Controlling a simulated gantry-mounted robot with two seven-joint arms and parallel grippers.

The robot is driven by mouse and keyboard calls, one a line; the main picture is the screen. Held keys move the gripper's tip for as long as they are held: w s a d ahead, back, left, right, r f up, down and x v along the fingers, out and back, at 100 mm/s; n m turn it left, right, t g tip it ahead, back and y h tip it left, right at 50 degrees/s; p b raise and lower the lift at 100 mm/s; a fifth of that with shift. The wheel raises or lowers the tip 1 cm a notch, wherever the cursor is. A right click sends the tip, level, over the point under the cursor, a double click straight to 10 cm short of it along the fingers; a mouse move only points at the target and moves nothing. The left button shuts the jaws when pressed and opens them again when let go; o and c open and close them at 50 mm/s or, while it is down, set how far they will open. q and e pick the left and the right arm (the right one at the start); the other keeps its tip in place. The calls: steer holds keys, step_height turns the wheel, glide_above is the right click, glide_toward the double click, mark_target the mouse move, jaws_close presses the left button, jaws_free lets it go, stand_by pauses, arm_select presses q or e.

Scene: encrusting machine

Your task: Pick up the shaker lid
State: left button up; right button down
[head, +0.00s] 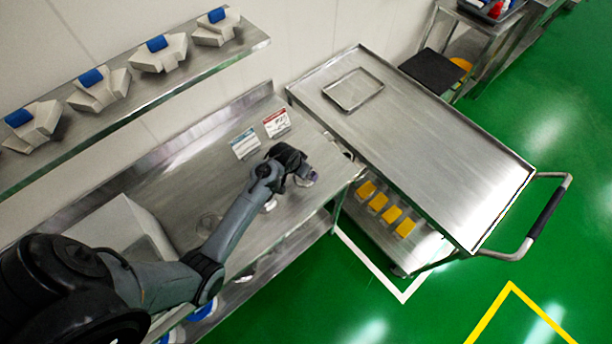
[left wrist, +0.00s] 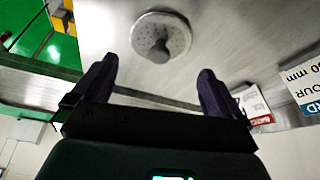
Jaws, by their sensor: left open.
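The shaker lid (left wrist: 176,27) is a round metal disc with small holes and a grey knob at its centre. In the left wrist view it lies flat on the steel table, beyond the fingertips and roughly centred between them. My left gripper (left wrist: 157,70) is open, with two dark fingers apart and nothing between them. In the head view my left gripper (head: 304,177) is low over the right end of the table (head: 185,185); the arm and gripper hide most of the lid there. My right gripper is not in view.
Red and blue label cards (head: 276,122) (head: 245,143) stand behind my gripper. A steel trolley (head: 430,140) with an empty tray (head: 353,90) stands to the right. A wall shelf (head: 120,112) holds white parts with blue tops.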

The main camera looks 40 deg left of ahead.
arm_select(q)
steer(key=shift+x, duration=2.7)
steer(key=c, duration=0.7)
steer(key=shift+r, duration=0.1)
